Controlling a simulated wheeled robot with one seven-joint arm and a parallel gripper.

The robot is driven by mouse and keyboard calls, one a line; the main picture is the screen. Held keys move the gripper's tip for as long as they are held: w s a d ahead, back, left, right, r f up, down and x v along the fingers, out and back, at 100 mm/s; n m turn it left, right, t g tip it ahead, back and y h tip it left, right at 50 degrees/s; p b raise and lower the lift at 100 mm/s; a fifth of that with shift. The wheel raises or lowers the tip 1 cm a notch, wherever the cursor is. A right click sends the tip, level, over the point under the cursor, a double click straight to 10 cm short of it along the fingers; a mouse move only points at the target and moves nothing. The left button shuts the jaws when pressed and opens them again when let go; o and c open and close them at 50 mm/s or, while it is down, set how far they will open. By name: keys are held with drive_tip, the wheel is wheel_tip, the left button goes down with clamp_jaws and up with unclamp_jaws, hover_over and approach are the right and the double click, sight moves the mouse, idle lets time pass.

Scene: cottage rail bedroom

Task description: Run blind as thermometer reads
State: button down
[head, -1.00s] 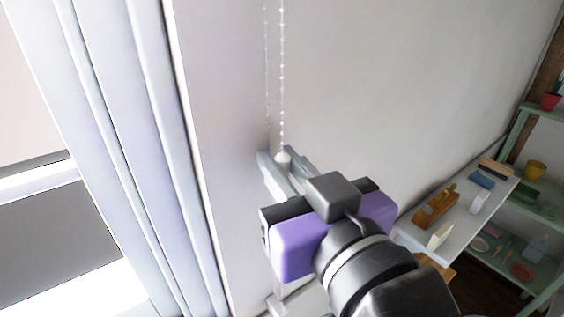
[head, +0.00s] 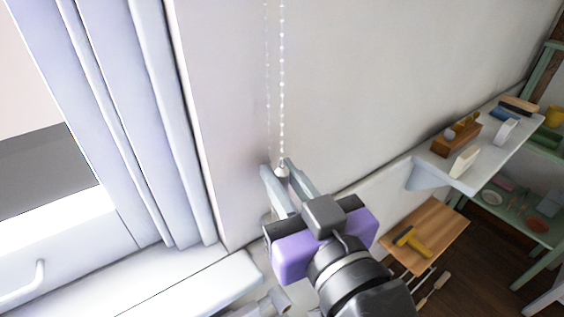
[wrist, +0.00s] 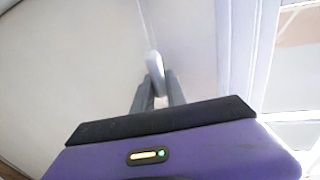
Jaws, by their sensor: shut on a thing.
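A thin beaded chain (head: 281,90) hangs in front of the pale wall, with a fainter line beside it. Its small white end pull (head: 282,171) sits between the fingertips of my gripper (head: 276,170). In the wrist view the pale pull (wrist: 153,64) stands at the tips of my gripper (wrist: 158,88), which is shut on it. At the left, a pale pinkish panel (head: 30,75) with a grey area (head: 50,165) below shows in the window; I cannot tell which part is the blind. No thermometer is visible.
White curtain folds (head: 125,120) and a white sill (head: 190,285) lie left of my gripper. A white wall shelf (head: 485,165) with several small objects, a wooden surface (head: 435,230) with a yellow tool, and a green shelf unit (head: 545,140) stand right.

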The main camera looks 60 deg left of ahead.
wheel_tip(320, 180, down, 6)
drive_tip(key=b, duration=0.3)
drive_tip(key=shift+f, duration=0.15)
drive_tip(key=c, duration=1.3)
unclamp_jaws()
drive_tip(key=shift+c, duration=0.2)
drive_tip(key=shift+d, duration=0.1)
drive_tip(key=d, duration=0.7)
drive_tip(key=shift+s+d, duration=0.3)
drive_tip(key=shift+s, duration=0.05)
